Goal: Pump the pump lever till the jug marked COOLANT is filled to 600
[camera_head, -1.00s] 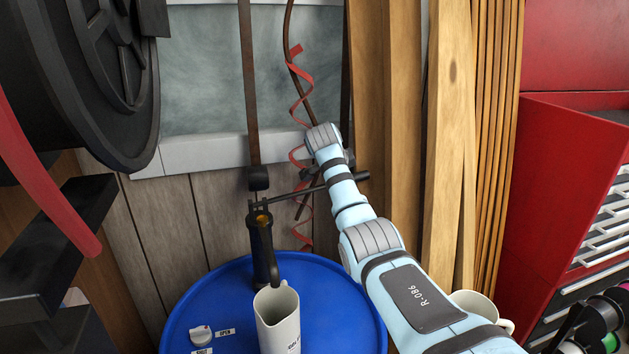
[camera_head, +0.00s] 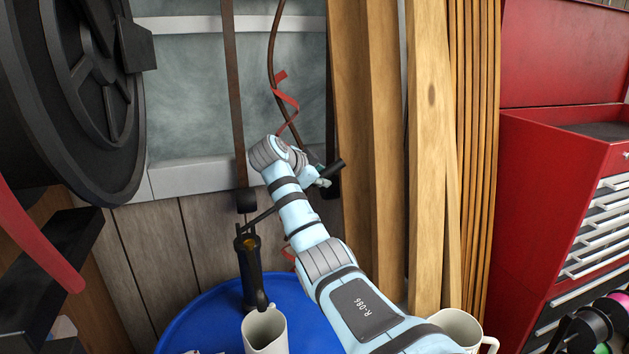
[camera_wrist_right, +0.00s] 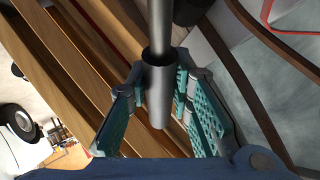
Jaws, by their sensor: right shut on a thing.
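The dark hand pump (camera_head: 249,265) stands upright on the blue drum (camera_head: 205,315). Its pump lever (camera_head: 338,167) slopes up to the right from the pump's top, partly hidden behind my right arm. My right gripper (camera_head: 318,179) is shut on the lever's handle near its outer end. In the right wrist view the grey lever handle (camera_wrist_right: 158,95) lies between the two teal fingers of that gripper (camera_wrist_right: 165,88). A white jug (camera_head: 265,330) stands under the pump spout, cut off by the bottom edge; its marking and fill level are not visible. My left gripper is out of view.
A second white jug (camera_head: 460,325) stands right of my right forearm. Wooden planks (camera_head: 385,150) lean behind the arm. A red tool cabinet (camera_head: 545,200) is at right. A large black reel (camera_head: 90,90) and a red hose (camera_head: 40,245) are at left.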

